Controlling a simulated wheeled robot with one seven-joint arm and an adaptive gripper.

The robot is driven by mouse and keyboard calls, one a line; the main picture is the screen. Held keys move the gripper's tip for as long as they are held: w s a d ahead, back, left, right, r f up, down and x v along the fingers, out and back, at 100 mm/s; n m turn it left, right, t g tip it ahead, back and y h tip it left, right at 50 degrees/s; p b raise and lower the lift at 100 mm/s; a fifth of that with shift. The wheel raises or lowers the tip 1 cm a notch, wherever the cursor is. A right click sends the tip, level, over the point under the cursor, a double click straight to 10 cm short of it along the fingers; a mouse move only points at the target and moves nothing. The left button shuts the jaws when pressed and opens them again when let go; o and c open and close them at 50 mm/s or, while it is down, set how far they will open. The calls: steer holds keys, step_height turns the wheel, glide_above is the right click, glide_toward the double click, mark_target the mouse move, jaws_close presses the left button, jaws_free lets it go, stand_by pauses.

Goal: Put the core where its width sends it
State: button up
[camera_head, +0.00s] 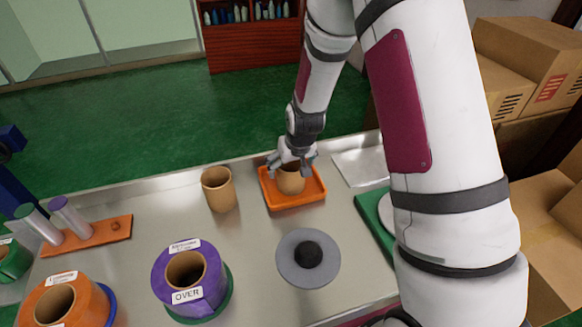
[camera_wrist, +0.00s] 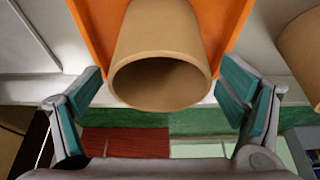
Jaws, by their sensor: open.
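A brown cardboard core (camera_head: 290,182) stands upright in an orange tray (camera_head: 312,199). My gripper (camera_head: 291,164) is over the tray, with its fingers at the core's upper part. In the wrist view the core (camera_wrist: 160,60) shows its open end between my two teal finger pads, with gaps at both sides. My gripper is open. A second brown core (camera_head: 218,189) stands on the bench left of the tray. A purple roll (camera_head: 179,268) carries an OVER label, and an orange roll (camera_head: 66,303) at the front left has a label I cannot read.
A grey disc with a black knob (camera_head: 308,254) lies front of the tray. An orange block (camera_head: 88,236) with tilted tubes is at left. A green piece (camera_head: 373,217) is partly behind my arm. Cardboard boxes (camera_head: 530,60) stand at right. Bench between is clear.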

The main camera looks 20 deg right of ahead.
steer(key=s+f+v, duration=0.1)
steer(key=v, duration=2)
steer(key=s+r, duration=0.5)
steer(key=s, duration=0.6)
steer(key=s+r, duration=0.6)
steer(key=s, duration=0.6)
steer(key=shift+s+d, duration=0.2)
